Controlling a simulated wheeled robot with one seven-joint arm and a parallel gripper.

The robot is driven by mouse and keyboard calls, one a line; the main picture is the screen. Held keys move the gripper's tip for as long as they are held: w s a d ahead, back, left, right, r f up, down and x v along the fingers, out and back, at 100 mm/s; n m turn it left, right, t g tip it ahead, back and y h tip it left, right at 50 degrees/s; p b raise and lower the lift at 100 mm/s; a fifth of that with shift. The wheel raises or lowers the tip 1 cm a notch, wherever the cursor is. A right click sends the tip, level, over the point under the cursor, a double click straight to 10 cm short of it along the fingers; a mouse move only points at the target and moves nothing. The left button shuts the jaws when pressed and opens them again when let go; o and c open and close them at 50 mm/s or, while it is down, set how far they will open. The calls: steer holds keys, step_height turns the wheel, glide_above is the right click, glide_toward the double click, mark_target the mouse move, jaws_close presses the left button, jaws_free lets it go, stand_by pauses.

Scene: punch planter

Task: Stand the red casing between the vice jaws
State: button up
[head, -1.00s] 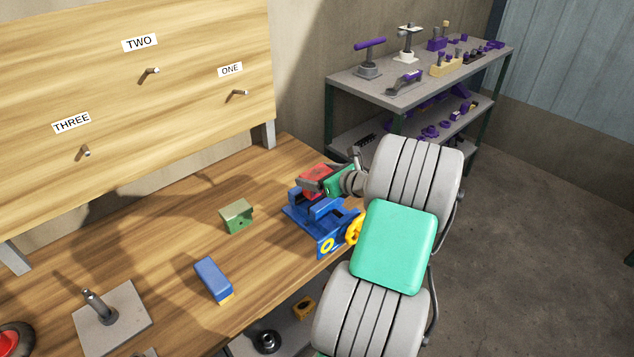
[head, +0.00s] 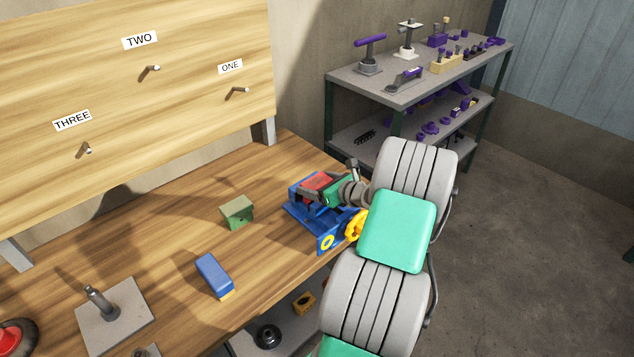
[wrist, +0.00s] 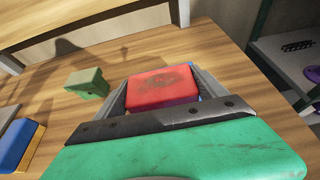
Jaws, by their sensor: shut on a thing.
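The red casing (head: 317,181) is held in my gripper (head: 314,190) at the blue vice (head: 311,221), near the right edge of the bench. In the wrist view the red casing (wrist: 162,86) sits between my two grey fingers, its broad red top towards the camera. A strip of purple shows below its near edge. In the head view the casing is low at the vice's jaws. My gripper and the casing hide much of the jaw gap, so I cannot tell how deep it sits. The vice has a yellow handle (head: 355,225) on its near right side.
A green block (head: 237,212) and a blue block (head: 214,275) with a yellow base lie on the bench left of the vice. A grey plate with a post (head: 114,315) stands at the front left. A pegboard (head: 60,60) rises behind. A shelf (head: 400,90) stands right.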

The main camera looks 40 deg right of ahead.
steer(key=o, duration=2)
steer(key=shift+r, duration=0.15)
steer(key=r+b+v, duration=0.1)
steer(key=v, duration=1.1)
steer(key=w+a+n+g+y, duration=0.1)
steer(key=w+a+n+g, duration=0.2)
steer(key=a+n, duration=0.7)
steer(key=w+a+n+g+y, duration=0.1)
steer(key=w+a+n+g, duration=0.2)
steer(key=a+n, duration=0.7)
steer(key=s+a+r+n+g+h, duration=0.1)
steer(key=s+a+r+n, duration=0.1)
steer(key=s+a+n, duration=0.4)
steer(key=s+a+r+n+g+h, duration=0.1)
steer(key=s+a+n+g, duration=0.1)
steer(key=s+a+n, duration=0.4)
steer(key=a+n, duration=0.3)
steer(key=a, duration=0.1)
steer(key=shift+r+n+g, duration=0.3)
steer(key=shift+r+n, duration=0.1)
steer(key=shift+c, duration=0.4)
